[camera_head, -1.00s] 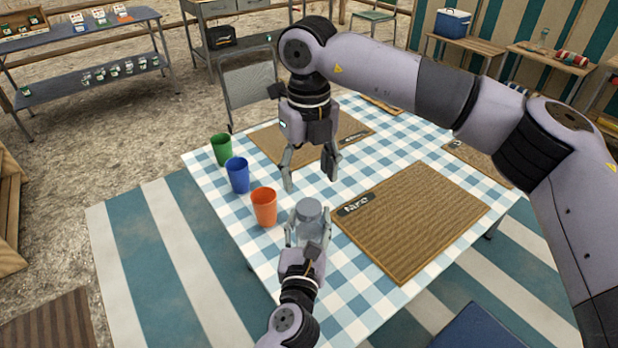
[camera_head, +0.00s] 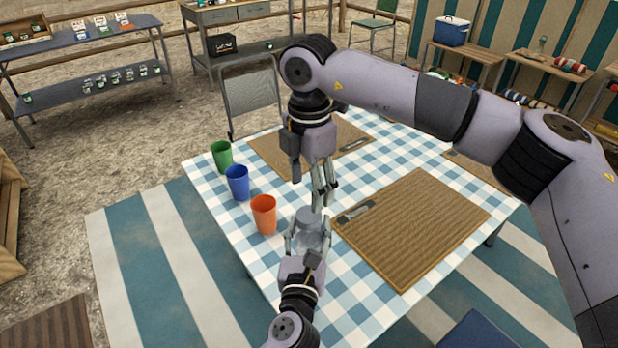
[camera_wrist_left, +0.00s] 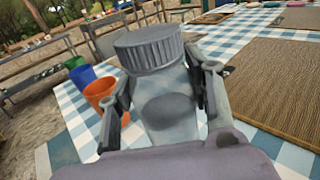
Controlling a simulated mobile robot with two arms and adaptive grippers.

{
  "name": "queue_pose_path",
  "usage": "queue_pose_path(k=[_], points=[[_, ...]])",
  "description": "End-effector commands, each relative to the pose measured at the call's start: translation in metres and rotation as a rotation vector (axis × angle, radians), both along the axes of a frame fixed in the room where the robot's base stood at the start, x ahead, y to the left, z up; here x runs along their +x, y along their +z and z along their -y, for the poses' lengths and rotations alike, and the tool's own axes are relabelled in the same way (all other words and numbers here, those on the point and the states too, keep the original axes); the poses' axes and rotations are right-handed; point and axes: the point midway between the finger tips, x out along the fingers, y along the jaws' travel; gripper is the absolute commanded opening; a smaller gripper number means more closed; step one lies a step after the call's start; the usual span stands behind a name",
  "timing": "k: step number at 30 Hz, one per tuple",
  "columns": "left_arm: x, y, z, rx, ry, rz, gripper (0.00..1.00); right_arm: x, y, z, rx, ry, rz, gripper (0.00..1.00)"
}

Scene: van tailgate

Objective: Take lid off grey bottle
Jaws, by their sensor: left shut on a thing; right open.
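The grey bottle (camera_wrist_left: 168,122) stands upright between the fingers of my left gripper (camera_head: 308,240), which is shut on its body. Its ribbed grey lid (camera_wrist_left: 149,50) is on top of the bottle in the left wrist view; the lid also shows in the head view (camera_head: 309,216). My right gripper (camera_head: 320,200) is open, fingers pointing down, just above and slightly to the right of the lid. It looks empty. Whether its fingertips touch the lid I cannot tell.
Green (camera_head: 221,157), blue (camera_head: 238,183) and orange (camera_head: 264,214) cups stand along the left side of the checked table (camera_head: 222,203). A woven mat (camera_head: 415,225) lies right of the bottle, another mat (camera_head: 275,150) behind. A chair (camera_head: 250,95) stands beyond the table.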

Motion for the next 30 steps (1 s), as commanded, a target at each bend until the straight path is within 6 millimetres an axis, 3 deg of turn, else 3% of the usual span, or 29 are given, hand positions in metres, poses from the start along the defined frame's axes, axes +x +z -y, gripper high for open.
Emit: queue_pose_path(k=[6,13,24,30], points=[[0.0,-0.001,0.0,0.001,0.0,-0.001,0.0,-0.001,-0.036,0.001,-0.002,0.001,-0.004,0.58],[0.0,0.0,0.0,0.001,0.0,-0.001,0.0,0.0,-0.062,0.0,0.0,0.002,-0.002,0.58],[0.0,-0.001,0.0,0.001,0.0,-0.001,0.0,0.0,-0.069,0.0,0.0,0.002,0.0,0.58],[0.0,-0.001,0.0,0.001,0.0,-0.001,0.0,0.0,-0.069,0.0,0.0,0.003,0.0,0.46]])
